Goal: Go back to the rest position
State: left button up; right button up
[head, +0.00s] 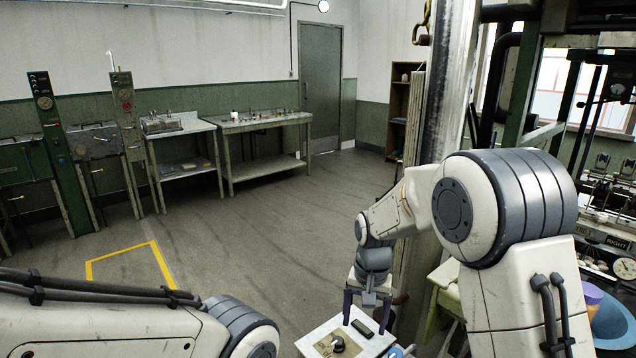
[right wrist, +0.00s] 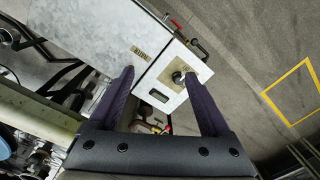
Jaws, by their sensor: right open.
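My right gripper (head: 366,326) points down in the head view, its two dark fingers apart with nothing between them. It is above a pale metal surface (head: 312,347) with a dark round knob (head: 338,344) on a brass-coloured plate. In the right wrist view my right gripper (right wrist: 160,73) is open, and the knob (right wrist: 178,76) and a dark slot (right wrist: 158,95) in the pale surface show beyond and between the fingers. I cannot tell the gap to the surface. My left arm crosses the lower left of the head view; its gripper is out of frame.
A metal post (head: 446,90) stands close behind my right arm. At the right is a machine with a gauge and a "RIGHT" label (head: 617,242), and a blue basin (head: 612,322). Workbenches (head: 262,122) line the far wall. The middle floor (head: 255,220) is clear.

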jog(key=s+a+r+n+p, duration=0.1)
jog(key=s+a+r+n, duration=0.25)
jog(key=s, duration=0.45)
jog(key=s+a+r+n+p, duration=0.1)
jog(key=s+a+r+n, duration=0.3)
jog(key=s, duration=0.4)
jog(key=s+d+r+n+p, duration=0.1)
jog(key=s+r+n, duration=0.1)
jog(key=s, duration=1)
jog(key=shift+s+d+r+n+y+p, duration=0.2)
jog(key=shift+r+n+y+p, duration=0.15)
jog(key=shift+n, duration=0.5)
